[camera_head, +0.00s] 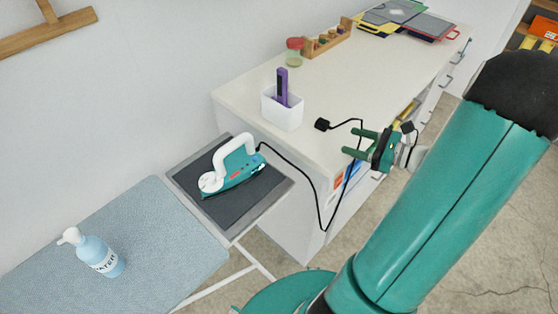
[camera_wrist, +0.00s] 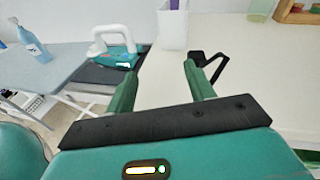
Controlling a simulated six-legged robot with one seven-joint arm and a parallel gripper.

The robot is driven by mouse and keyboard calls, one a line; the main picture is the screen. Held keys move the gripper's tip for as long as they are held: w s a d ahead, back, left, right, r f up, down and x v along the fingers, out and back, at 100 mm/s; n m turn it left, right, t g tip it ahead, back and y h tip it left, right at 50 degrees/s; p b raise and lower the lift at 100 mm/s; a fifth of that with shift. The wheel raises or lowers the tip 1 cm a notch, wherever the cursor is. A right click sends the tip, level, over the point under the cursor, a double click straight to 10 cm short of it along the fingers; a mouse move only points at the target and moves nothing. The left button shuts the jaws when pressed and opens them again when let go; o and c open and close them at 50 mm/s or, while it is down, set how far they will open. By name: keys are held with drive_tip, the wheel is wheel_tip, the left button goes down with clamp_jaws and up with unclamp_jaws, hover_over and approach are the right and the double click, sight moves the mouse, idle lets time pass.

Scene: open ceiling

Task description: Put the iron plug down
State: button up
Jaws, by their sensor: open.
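The iron plug (camera_head: 322,124) is a small black block lying on the white counter top (camera_head: 384,68) near its front left part, with its black cord running from it and over the counter's edge. In the wrist view the plug (camera_wrist: 197,58) shows just beyond the tip of the right finger; I cannot tell whether they touch. My gripper (camera_head: 352,143) is open, its two green fingers apart with nothing between them. The wrist view also shows the open fingers (camera_wrist: 160,72). The teal and white iron (camera_head: 232,171) rests on the dark pad of the ironing board (camera_head: 150,240).
A white cup (camera_head: 282,110) with a purple item stands close to the plug. A jar (camera_head: 294,51), a wooden rack (camera_head: 328,39) and several folders (camera_head: 410,18) are farther back. A blue spray bottle (camera_head: 93,252) stands on the board. The counter's middle is clear.

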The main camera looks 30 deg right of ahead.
drive_tip(key=a+r+n+g, duration=0.3)
drive_tip(key=a+n+g, duration=0.25)
drive_tip(key=a, duration=0.45)
drive_tip(key=a+r+n+g, duration=0.2)
drive_tip(key=a+n+g, duration=0.3)
drive_tip(key=a+n, duration=0.3)
drive_tip(key=s+a+r+n+t+h, duration=0.2)
drive_tip(key=s+a+r+n+h, duration=0.5)
drive_tip(key=a+n, duration=0.4)
drive_tip(key=r+n+h, duration=0.1)
drive_tip(key=n, duration=0.2)
drive_tip(key=shift+r+h, duration=0.3)
drive_tip(key=shift+r, duration=0.1)
